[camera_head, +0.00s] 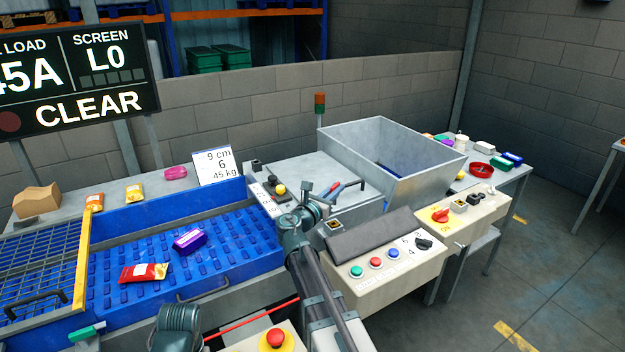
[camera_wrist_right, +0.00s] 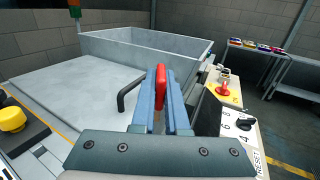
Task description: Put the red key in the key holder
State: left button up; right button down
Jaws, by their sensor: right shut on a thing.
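The red key (camera_wrist_right: 160,88) stands between the two blue fingers of my right gripper (camera_wrist_right: 163,90) in the wrist view, with its red top showing above them. My right gripper (camera_head: 338,190) is shut on it over the grey machine top in the head view; the key (camera_head: 334,187) is small there. A small square socket (camera_head: 333,226) sits on the front panel beside the gripper, and small dark square fittings (camera_head: 474,199) sit on the switch box to the right. I cannot tell for sure which is the key holder. My left gripper's fingers do not show.
A grey metal hopper (camera_head: 425,160) stands behind the gripper. A black handle (camera_wrist_right: 128,95) rises from the machine top. The control panel (camera_head: 390,270) has coloured buttons; the switch box (camera_head: 462,228) has a red knob. Packages lie on the blue conveyor (camera_head: 235,235).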

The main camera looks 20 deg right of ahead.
aim_at(471, 202)
jog(key=k+l, duration=0.1)
jog(key=l, duration=1.85)
jog(key=k+l, duration=0.15)
jog(key=l, duration=0.8)
